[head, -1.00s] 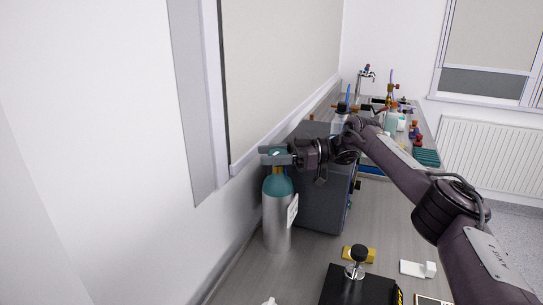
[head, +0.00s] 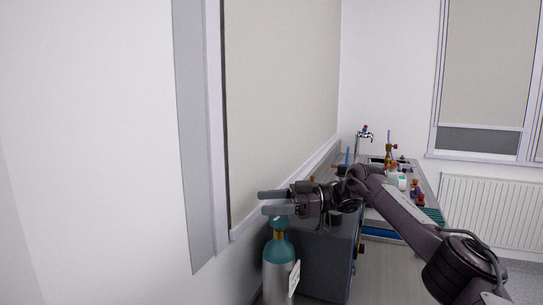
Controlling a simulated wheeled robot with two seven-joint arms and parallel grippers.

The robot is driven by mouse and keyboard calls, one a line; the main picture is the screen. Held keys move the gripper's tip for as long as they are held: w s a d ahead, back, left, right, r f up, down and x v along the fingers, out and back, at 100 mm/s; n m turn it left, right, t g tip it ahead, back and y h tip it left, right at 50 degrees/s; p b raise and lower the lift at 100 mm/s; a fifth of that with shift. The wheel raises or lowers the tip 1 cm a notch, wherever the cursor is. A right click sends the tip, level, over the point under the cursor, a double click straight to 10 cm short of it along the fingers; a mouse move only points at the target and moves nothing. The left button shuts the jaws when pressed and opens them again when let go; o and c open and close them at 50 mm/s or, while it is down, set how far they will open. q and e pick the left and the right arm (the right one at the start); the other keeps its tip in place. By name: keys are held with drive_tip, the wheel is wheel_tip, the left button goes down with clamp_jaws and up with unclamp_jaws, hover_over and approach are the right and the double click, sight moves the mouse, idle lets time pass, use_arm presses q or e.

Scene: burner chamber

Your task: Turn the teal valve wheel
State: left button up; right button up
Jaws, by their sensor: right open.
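A gas cylinder (head: 278,281) with a silver body and teal shoulder stands at the lower middle of the head view, by the wall. The teal valve wheel (head: 281,220) sits on its brass neck, with only a small part showing under my fingers. My right gripper (head: 266,203) is open, its two fingers pointing left just above the wheel. The lower finger hides much of the wheel, and I cannot tell whether it touches it. My left gripper is not in view.
A dark grey box (head: 322,262) stands right beside the cylinder, under my right forearm. A white tag (head: 293,279) hangs on the cylinder. Bottles and a tap (head: 364,136) are at the bench's far end. The wall is close on the left.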

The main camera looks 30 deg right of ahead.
sight(272, 217)
wheel_tip(272, 217, up, 16)
drive_tip(key=p, duration=0.1)
drive_tip(key=shift+f+p, duration=0.15)
drive_tip(key=shift+p, duration=0.15)
